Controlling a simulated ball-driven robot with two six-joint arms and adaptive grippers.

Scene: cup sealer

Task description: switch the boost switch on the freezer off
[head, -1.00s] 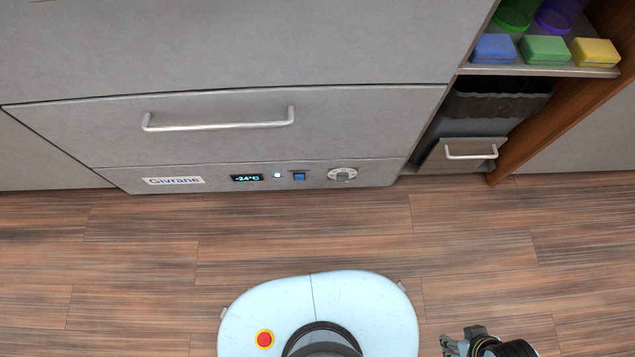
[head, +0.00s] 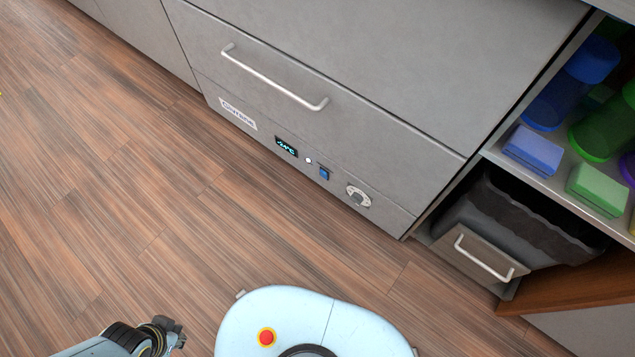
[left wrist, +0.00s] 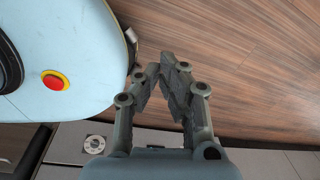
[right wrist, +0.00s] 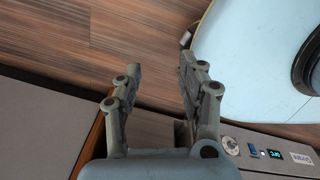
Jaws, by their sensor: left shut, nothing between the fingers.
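The freezer (head: 300,60) is a grey drawer unit with a control strip low on its front. The blue boost switch (head: 324,173) sits on that strip, between a small white lamp (head: 308,160) and a round dial (head: 358,197); its rocker position is too small to tell. The switch also shows in the right wrist view (right wrist: 252,149). My left gripper (head: 176,334) is shut and empty above the floor at the bottom left, well apart from the freezer; its fingers show in the left wrist view (left wrist: 160,68). My right gripper (right wrist: 160,68) is open and empty, outside the head view.
The strip also has a display (head: 286,147) and a name label (head: 238,113). A bar handle (head: 275,78) sticks out above it. At right are a shelf with coloured boxes (head: 532,150) and a tilted-out bin (head: 480,260). The wooden floor (head: 130,190) before the freezer is clear.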

